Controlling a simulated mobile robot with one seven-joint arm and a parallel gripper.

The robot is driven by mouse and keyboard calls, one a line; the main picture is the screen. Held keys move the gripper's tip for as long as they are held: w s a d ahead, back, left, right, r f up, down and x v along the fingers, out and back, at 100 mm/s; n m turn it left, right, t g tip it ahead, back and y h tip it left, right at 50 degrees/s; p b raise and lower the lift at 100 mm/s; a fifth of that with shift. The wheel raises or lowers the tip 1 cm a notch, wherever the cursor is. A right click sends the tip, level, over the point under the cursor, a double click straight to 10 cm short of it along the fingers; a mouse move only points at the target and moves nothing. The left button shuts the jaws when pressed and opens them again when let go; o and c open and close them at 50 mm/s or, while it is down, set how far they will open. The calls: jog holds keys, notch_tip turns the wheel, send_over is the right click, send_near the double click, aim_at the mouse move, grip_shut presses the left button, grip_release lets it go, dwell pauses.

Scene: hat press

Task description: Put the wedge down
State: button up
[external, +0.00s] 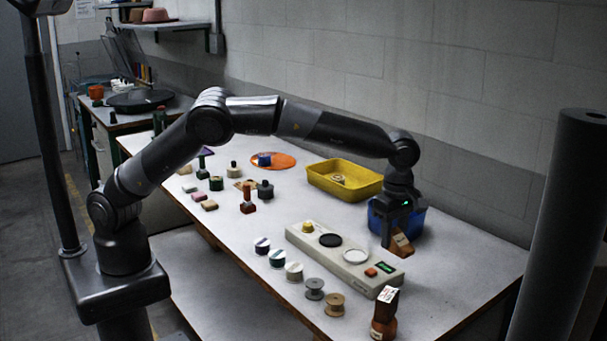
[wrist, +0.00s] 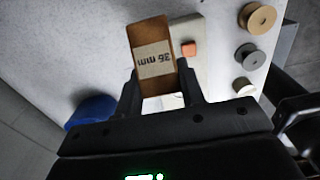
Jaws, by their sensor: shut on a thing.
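My gripper (external: 396,230) points down at the right part of the bench, shut on a brown wooden wedge (external: 402,245). In the wrist view the wedge (wrist: 153,58) sits between the two fingers (wrist: 160,95), and its white label reads "36 mm". The wedge appears tilted in the external view. It is in front of the blue bin (external: 415,222), beside the right part of the pale panel (external: 330,254). I cannot tell whether its lower end touches the bench.
A brown piece with a white label (external: 384,318) stands at the bench's front edge. Several spools (external: 334,304) line up left of it. A yellow tray (external: 318,182) is behind. Bare bench (external: 460,262) lies right of the wedge.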

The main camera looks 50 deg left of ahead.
send_over(403, 264)
notch_tip(403, 264, down, 7)
jog(key=shift+r, duration=0.1)
jog(key=shift+f, duration=2)
jog(key=shift+f, duration=0.1)
jog(key=o, duration=1)
